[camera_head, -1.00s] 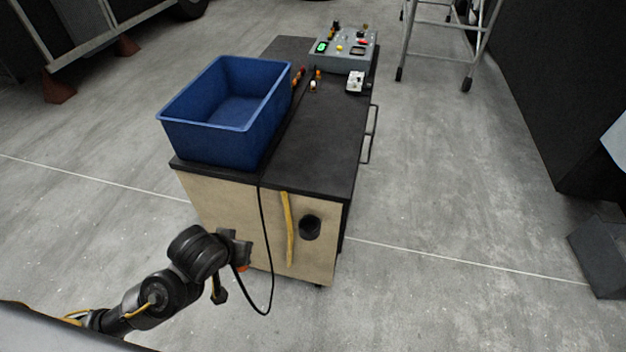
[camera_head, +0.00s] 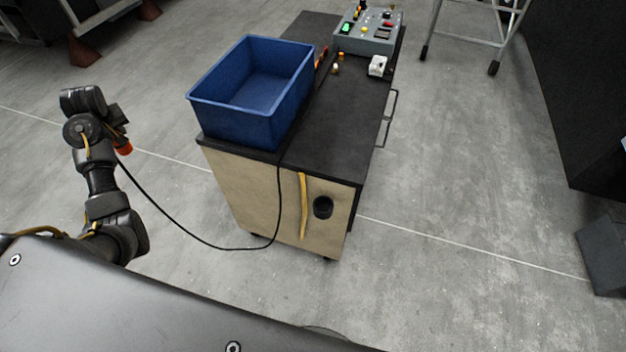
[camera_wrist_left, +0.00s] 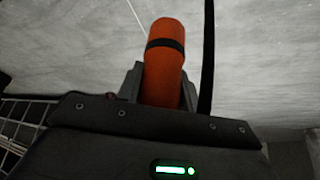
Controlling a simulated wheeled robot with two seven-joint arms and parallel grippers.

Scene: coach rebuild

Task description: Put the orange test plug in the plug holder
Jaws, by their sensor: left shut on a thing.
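The orange test plug (camera_wrist_left: 164,84) is a cylinder with a black band, and it stands between the fingers of my left gripper (camera_wrist_left: 158,92) in the left wrist view. My left gripper is shut on it. In the head view the plug (camera_head: 124,149) shows as a small orange end under my left gripper (camera_head: 120,137), which is raised at the left, well apart from the cart. A black cable runs from it down in a loop to the cart. A black round cup (camera_head: 323,207) on the cart's wooden front looks like the plug holder. My right gripper is not in view.
The cart (camera_head: 330,135) has a dark top. A blue bin (camera_head: 252,92) stands on its left part, and a grey control box (camera_head: 368,34) and a white device (camera_head: 377,65) stand at the back. A yellow strip (camera_head: 303,205) hangs beside the cup. Ladder legs (camera_head: 494,67) stand behind.

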